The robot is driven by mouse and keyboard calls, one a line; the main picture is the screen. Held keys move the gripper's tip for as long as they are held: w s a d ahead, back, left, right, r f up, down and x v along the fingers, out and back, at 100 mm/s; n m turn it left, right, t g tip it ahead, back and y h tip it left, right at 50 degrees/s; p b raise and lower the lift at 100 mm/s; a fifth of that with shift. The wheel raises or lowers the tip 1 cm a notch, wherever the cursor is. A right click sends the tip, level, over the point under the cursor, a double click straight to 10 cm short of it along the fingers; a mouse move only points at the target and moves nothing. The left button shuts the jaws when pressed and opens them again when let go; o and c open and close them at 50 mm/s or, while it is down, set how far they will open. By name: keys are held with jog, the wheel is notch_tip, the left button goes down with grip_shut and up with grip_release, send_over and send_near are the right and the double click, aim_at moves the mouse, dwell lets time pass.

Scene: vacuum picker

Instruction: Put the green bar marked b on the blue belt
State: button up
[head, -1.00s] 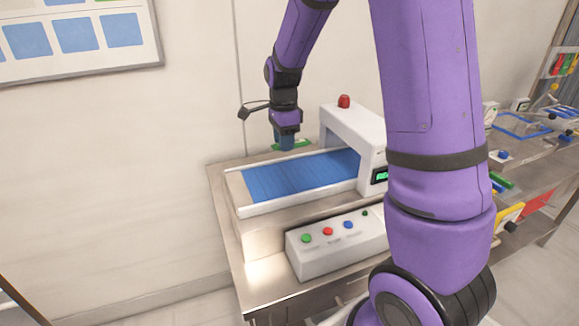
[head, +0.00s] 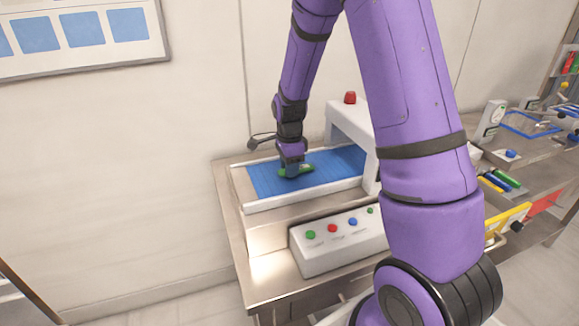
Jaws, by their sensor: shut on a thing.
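The green bar (head: 298,171) is at the tip of my gripper (head: 291,168), over the middle of the blue belt (head: 335,167). It looks to be at or just above the belt surface; I cannot tell whether it touches. My gripper points down and is shut on the bar. The mark on the bar is too small to read. The gripper hides part of the bar and of the belt below it.
The belt runs under a white arch (head: 345,122) with a red button (head: 350,97) on top. A white control box (head: 337,240) stands in front. Several coloured bars (head: 498,181) lie on the table at the right. My arm hides part of the arch.

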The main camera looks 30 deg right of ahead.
jog(key=shift+f, duration=0.15)
jog(key=o, duration=0.9)
jog(key=s+a+r+n+t, duration=0.1)
jog(key=s+r+n, duration=0.15)
jog(key=r, duration=0.75)
jog(key=s+a+r+n, duration=0.1)
jog(key=s+r+n, duration=0.15)
jog(key=r, duration=0.75)
jog(key=shift+s+a+r+n+t, duration=0.8)
jog(key=shift+s+r+n, duration=0.45)
jog(key=shift+s+n, duration=1.95)
jog(key=shift+s+a+r+n+t, duration=0.6)
jog(key=shift+s+a+r+n, duration=0.9)
jog(key=shift+s, duration=2.85)
jog(key=shift+s+a+r+n+t, duration=0.4)
jog(key=shift+s+r+n+t, duration=0.5)
jog(key=shift+s+n, duration=2.45)
